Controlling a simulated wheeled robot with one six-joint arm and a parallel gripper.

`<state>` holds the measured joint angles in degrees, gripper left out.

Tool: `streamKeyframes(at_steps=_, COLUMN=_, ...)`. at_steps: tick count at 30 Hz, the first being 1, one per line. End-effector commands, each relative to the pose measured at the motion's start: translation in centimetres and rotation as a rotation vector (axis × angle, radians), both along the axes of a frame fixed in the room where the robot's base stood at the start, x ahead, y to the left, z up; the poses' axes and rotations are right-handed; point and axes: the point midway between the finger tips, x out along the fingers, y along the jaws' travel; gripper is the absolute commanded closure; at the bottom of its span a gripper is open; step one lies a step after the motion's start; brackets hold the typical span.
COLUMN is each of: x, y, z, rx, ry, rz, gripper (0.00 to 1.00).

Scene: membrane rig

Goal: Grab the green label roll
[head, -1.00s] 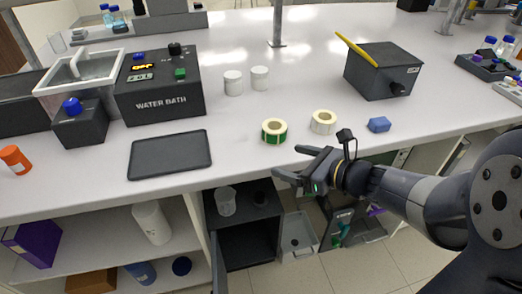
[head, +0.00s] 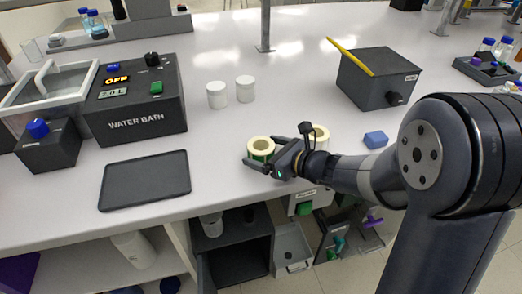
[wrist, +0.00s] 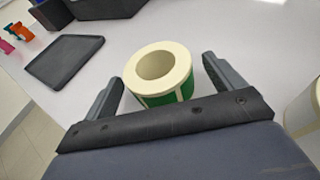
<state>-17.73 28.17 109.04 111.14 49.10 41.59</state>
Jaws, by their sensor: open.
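The green label roll (head: 261,147) stands upright on the bench near its front edge, with a cream top ring and a green side. It also shows in the wrist view (wrist: 160,75), lying between the two open fingers and ahead of the palm. My gripper (head: 262,161) is open, at the right and near side of the roll, low over the bench. In the wrist view my gripper (wrist: 162,88) has a finger on each side of the roll, with a visible gap at the left. Whether the right finger touches it I cannot tell.
A second, cream label roll (head: 318,135) stands just right, partly hidden behind my gripper. A blue block (head: 375,139) lies further right. A dark tray (head: 145,180) lies to the left, and two white jars (head: 231,92) stand behind. The bench between tray and roll is clear.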

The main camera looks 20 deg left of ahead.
Motion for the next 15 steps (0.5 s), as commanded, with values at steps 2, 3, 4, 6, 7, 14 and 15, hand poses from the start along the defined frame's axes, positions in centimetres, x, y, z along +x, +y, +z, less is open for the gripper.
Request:
streamKeyframes(at_steps=2, x=0.08, y=0.18, z=-0.07, rx=0.000, ry=0.000, rz=0.000, gripper=0.11)
streamKeyframes(at_steps=3, x=0.09, y=0.18, z=-0.07, rx=0.000, ry=-0.001, rz=0.000, gripper=0.11)
streamKeyframes(at_steps=4, x=0.09, y=0.15, z=-0.07, rx=0.000, ry=-0.001, rz=0.000, gripper=0.11)
streamKeyframes(at_steps=6, x=0.09, y=0.15, z=-0.06, rx=-0.001, ry=-0.001, rz=-0.001, gripper=0.11)
streamKeyframes(at_steps=7, x=0.08, y=0.14, z=-0.06, rx=-0.001, ry=-0.001, rz=-0.001, gripper=0.11)
streamKeyframes(at_steps=14, x=0.07, y=0.13, z=-0.04, rx=0.000, ry=0.000, rz=0.000, gripper=0.30)
streamKeyframes(at_steps=15, x=0.08, y=0.12, z=-0.04, rx=0.000, ry=0.000, rz=0.000, gripper=0.33)
